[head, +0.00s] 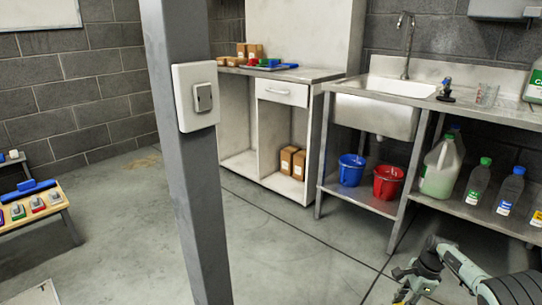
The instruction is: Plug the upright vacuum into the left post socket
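A grey metal post (186,190) stands upright left of the middle of the head view. A white wall plate with a grey socket or switch insert (203,97) is fixed on it; I cannot tell its exact type. No cord or plug is seen at the plate. No upright vacuum can be made out. My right gripper (403,284) is low at the bottom right, over the floor and well apart from the post. It is small and partly hidden, so its opening is unclear. My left gripper is not in view.
A steel sink bench (385,205) with bottles, a blue bucket (352,170) and a red bucket (388,182) stands at the right. A white cabinet (284,92) stands behind. A low table (30,222) with coloured pads is at the left. The floor around the post is clear.

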